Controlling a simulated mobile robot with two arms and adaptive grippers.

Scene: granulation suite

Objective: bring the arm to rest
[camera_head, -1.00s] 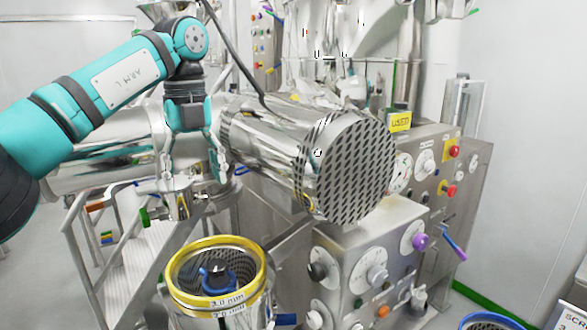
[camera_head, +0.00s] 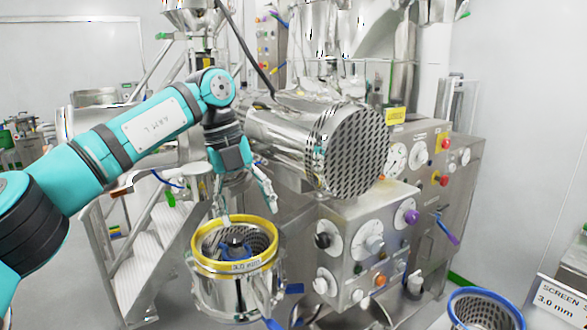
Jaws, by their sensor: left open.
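My left arm reaches in from the left in teal and dark grey. Its gripper (camera_head: 246,200) points down and is open, with its fingers spread and nothing seen between them. It hangs above and just behind the yellow-rimmed steel vessel (camera_head: 237,268), over its back rim in the picture. I cannot tell if a fingertip touches the rim. My right gripper is not in view.
A steel machine with a perforated drum end (camera_head: 353,152) stands behind and right of the gripper. Its control box (camera_head: 365,250) carries dials and knobs. A blue-rimmed basket (camera_head: 484,308) is at lower right, near a 3.0 mm screen sign (camera_head: 557,303). Metal stairs (camera_head: 160,255) stand at left.

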